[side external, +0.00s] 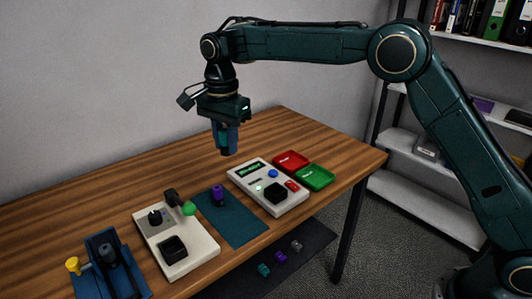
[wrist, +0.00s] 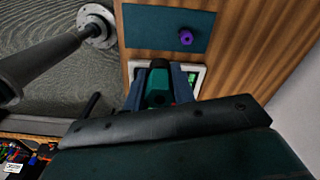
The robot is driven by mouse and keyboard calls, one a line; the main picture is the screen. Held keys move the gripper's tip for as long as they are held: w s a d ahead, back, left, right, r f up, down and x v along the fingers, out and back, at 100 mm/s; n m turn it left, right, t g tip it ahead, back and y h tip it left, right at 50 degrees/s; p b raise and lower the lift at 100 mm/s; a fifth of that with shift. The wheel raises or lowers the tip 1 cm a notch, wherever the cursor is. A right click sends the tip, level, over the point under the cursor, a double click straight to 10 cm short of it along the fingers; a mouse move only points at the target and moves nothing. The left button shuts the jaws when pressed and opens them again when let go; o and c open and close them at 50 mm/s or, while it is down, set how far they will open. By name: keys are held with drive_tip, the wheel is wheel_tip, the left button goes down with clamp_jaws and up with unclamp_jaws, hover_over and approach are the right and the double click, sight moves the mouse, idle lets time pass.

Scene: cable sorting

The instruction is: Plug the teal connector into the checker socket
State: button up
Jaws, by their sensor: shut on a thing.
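My gripper (side external: 226,150) hangs above the table, behind and to the left of the white checker box (side external: 259,200) in the side view. In the wrist view my gripper (wrist: 160,98) is shut on the teal connector (wrist: 157,78), which has dark parts. In the side view the fingers mostly hide the connector. The checker has a green display, blue and red buttons and a black socket block (side external: 275,191). The connector is well above the table and apart from the socket. In the wrist view the checker box (wrist: 202,78) is mostly hidden behind my gripper.
A purple connector (side external: 218,195) stands on a teal mat (side external: 241,229). Red (side external: 291,161) and green (side external: 315,177) trays lie beyond the checker. A white box (side external: 197,251) with a knob and green-ended lever and a blue fixture (side external: 134,280) stand left.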

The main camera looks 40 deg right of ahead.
sight(225, 130)
drive_tip(key=shift+r, duration=0.15)
drive_tip(key=shift+r, duration=2.35)
drive_tip(key=s+d+f, duration=0.4)
drive_tip(key=d+f, duration=0.7)
drive_tip(key=f, duration=0.2)
drive_tip(key=shift+d+f, duration=0.25)
drive_tip(key=shift+d, duration=0.05)
drive_tip(key=shift+s+f, duration=0.1)
drive_tip(key=shift+f, duration=0.1)
drive_tip(key=shift+f, duration=1.3)
